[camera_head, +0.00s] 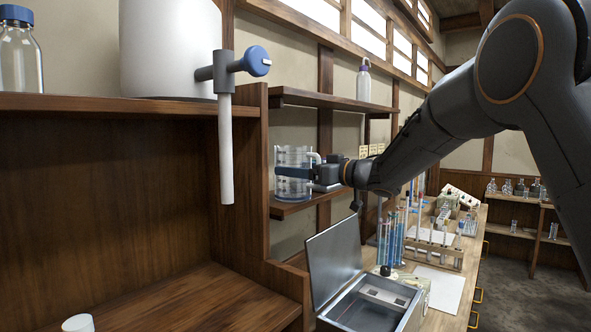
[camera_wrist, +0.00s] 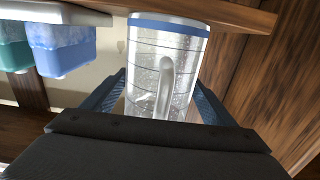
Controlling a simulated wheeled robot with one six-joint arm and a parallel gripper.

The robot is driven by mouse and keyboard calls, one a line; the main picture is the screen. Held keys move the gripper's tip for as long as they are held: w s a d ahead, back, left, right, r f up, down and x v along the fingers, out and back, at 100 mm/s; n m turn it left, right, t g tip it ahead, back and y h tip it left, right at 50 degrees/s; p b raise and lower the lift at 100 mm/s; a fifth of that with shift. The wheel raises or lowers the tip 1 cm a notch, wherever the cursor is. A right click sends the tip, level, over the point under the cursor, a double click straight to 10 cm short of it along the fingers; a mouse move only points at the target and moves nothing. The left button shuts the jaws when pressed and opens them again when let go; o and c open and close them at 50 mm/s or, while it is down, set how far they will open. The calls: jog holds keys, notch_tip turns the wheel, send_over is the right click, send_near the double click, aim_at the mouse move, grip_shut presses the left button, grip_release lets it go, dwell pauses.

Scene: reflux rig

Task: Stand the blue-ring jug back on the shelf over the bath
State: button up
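The blue-ring jug (camera_head: 291,156) is clear, with dark graduation lines. In the head view it is upright at the lower wall shelf (camera_head: 290,211); whether its base touches the board or hangs just above it I cannot tell. In the wrist view, which looks upside down, the jug (camera_wrist: 146,62) shows its blue ring near the shelf board (camera_wrist: 235,13) and its handle towards me. My gripper (camera_head: 296,172) has its blue fingers on both sides of the jug, seemingly pressed against its walls. The open-lidded metal bath (camera_head: 365,309) is below the shelf, to the right.
An upper shelf (camera_head: 330,101) holds a bottle (camera_head: 363,80). A wooden cabinet side (camera_head: 254,180) stands close on the left. Blue-filled tubes (camera_head: 391,240) and a tube rack (camera_head: 435,249) stand behind the bath.

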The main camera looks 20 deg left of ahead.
jog(key=shift+s+d, duration=0.1)
jog(key=shift+d, duration=0.15)
jog(key=shift+s+d, duration=0.15)
jog(key=shift+d, duration=0.2)
jog(key=shift+s+d, duration=0.15)
jog(key=shift+d, duration=0.15)
jog(key=shift+o, duration=0.6)
jog(key=o, duration=0.4)
jog(key=shift+o, duration=0.2)
